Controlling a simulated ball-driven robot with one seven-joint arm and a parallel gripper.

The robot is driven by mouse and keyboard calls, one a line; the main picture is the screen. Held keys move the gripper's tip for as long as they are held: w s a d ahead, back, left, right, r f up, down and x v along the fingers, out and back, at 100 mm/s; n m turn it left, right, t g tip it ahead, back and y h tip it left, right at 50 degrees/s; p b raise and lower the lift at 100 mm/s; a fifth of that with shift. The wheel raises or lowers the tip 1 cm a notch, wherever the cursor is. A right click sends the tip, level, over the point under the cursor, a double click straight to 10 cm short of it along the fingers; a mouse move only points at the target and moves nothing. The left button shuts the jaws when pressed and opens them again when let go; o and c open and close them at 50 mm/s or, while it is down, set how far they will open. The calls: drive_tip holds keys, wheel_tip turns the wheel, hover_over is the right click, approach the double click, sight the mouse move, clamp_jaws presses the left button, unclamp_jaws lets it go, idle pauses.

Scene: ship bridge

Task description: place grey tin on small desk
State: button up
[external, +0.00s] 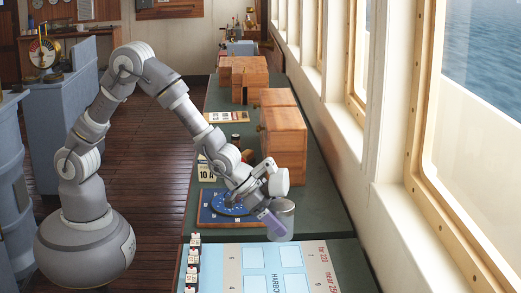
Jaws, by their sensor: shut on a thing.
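My gripper (263,207) is low over the near part of the long green-topped counter (312,217). It is shut on a lavender-grey, tapered thing (277,229), which I take to be the grey tin. The tin is tilted, and its upper end is at the fingers. I cannot tell whether its lower end touches the counter. No small desk can be made out for certain. A wooden desk-like piece (70,34) stands far back on the left.
Wooden boxes (285,143) line the window side. A harbour chart (262,268) lies in front. Wooden floor (150,130) is open behind my arm.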

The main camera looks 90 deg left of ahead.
drive_tip(key=shift+m, duration=0.3)
drive_tip(key=d, duration=0.7)
drive_tip(key=d+f, duration=0.1)
drive_tip(key=d, duration=0.3)
drive_tip(key=shift+w, duration=0.3)
drive_tip(key=s+d+r+m+h, duration=0.1)
drive_tip(key=s+d, duration=0.1)
drive_tip(key=d, duration=0.5)
drive_tip(key=s+d+r, duration=0.1)
drive_tip(key=d+r, duration=0.1)
drive_tip(key=d, duration=0.6)
drive_tip(key=shift+g, duration=0.3)
drive_tip(key=shift+s+a+f+b, duration=0.1)
drive_tip(key=shift+f+b, duration=0.9)
drive_tip(key=shift+f, duration=0.8)
drive_tip(key=shift+s+a+f+b, duration=0.1)
drive_tip(key=shift+f+b, duration=0.85)
drive_tip(key=shift+f, duration=0.8)
drive_tip(key=shift+f, duration=0.25)
